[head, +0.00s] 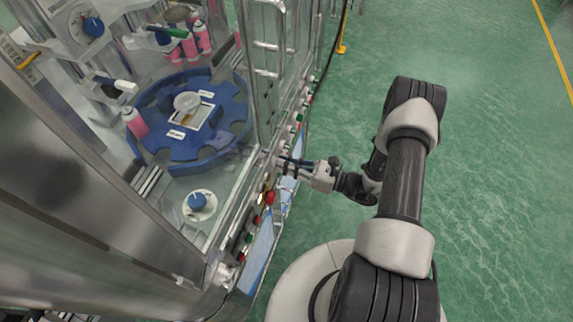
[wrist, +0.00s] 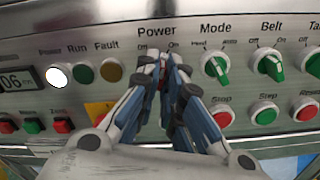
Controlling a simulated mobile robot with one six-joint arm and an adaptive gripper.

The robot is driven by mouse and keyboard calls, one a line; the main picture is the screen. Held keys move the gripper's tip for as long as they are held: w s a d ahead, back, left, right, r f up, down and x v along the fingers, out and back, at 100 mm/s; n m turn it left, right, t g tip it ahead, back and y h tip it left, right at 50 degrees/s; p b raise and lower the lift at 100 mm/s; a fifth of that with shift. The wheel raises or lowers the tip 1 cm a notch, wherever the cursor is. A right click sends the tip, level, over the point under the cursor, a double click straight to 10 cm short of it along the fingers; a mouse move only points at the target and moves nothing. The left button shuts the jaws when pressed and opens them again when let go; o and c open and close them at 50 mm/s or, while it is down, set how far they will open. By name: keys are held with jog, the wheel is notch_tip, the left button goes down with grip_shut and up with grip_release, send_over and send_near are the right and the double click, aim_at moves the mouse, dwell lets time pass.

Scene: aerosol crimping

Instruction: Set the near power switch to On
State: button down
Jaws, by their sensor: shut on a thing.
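In the wrist view, my gripper (wrist: 166,72) is at the panel under the "Power" label, with its fingertips closed on the power switch (wrist: 163,74). Only a thin reddish sliver of the switch shows between the fingers, so I cannot tell which way it points. "Off" is printed at its upper left and "On" at its upper right. The round Power lamp (wrist: 59,76) to the left looks bright white. In the head view, my gripper (head: 283,163) reaches left to the machine's front panel, and the switch itself is hidden there.
Right of my gripper are the green Mode knob (wrist: 215,66) and Belt knob (wrist: 271,65). A glass-walled enclosure holds a blue turntable (head: 222,133). The green floor (head: 500,170) at right is clear.

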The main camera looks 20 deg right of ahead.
jog(key=shift+m, duration=1.1)
jog(key=c, duration=1.7)
grip_release()
jog(key=v, duration=1.2)
